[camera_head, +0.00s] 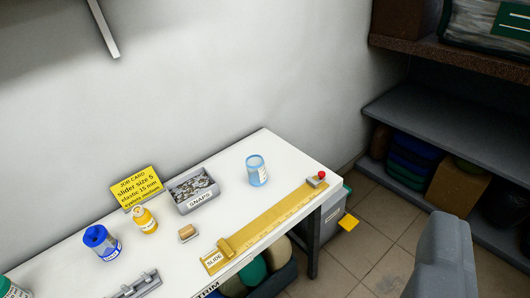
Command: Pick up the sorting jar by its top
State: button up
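A light-blue jar (257,170) stands upright on the white worktable near its back right edge. It has a pale rim and a white label, and I take it to be the sorting jar, though the label is too small to read. Nothing touches it. A grey rounded part, which seems to be my gripper (442,262), shows at the lower right, over the floor and well apart from the jar. Its fingertips cannot be made out, so I cannot tell whether it is open or shut.
A yellow ruler slide (265,226) lies in front of the jar. A grey snaps tray (194,190) is left of it. Farther left are a yellow bottle (145,219), a blue container (101,242) and a job card (136,187). Dark shelves (420,130) stand at the right.

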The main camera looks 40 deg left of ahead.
aim_at(254, 163)
jog(key=u, duration=0.5)
jog(key=i, duration=1.45)
jog(key=u, duration=0.6)
